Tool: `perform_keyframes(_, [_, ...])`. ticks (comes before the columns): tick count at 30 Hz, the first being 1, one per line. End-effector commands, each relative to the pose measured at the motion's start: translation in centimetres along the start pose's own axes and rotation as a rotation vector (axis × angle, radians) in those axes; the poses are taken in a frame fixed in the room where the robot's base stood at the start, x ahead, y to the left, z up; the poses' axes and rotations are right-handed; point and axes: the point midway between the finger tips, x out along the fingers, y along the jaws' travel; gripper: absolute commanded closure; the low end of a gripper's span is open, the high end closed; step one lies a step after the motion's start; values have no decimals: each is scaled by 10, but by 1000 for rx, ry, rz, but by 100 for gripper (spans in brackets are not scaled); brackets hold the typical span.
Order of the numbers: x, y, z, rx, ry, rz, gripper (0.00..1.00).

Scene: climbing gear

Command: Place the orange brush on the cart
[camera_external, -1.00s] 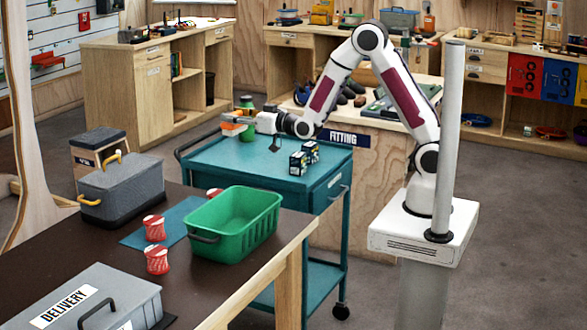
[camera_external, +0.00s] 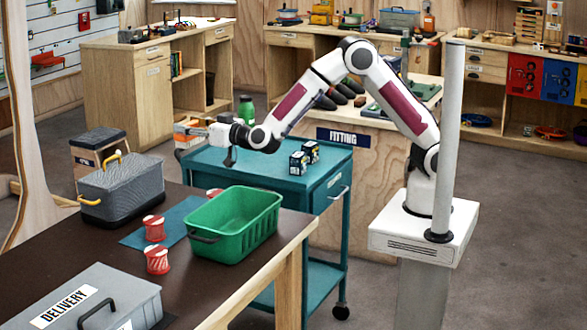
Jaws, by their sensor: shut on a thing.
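My gripper (camera_external: 203,132) points left and is shut on the orange brush (camera_external: 184,129). It holds the brush in the air near the cart's far left corner. The gripper covers part of the brush, and how far the brush is above the cart top cannot be told exactly.
Small dark boxes (camera_external: 304,158) stand on the cart's right part. A green bottle (camera_external: 246,108) shows behind my arm. The cart top's middle is clear.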

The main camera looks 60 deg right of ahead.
Motion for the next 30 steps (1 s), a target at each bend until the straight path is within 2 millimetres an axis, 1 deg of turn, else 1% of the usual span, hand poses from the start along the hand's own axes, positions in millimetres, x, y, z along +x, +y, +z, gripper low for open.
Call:
perform_keyframes(1, [-5,-15,1,0,0,-4,79])
perform_keyframes(8, [-27,-72,3,0,0,0,79])
perform_keyframes(14, [-54,-120,7,0,0,1,79])
perform_keyframes(18, [-77,-153,12,0,0,-3,79])
perform_keyframes(23, [-106,-190,20,-1,0,-10,79])
perform_keyframes(30, [-158,-243,33,-1,1,-28,79])
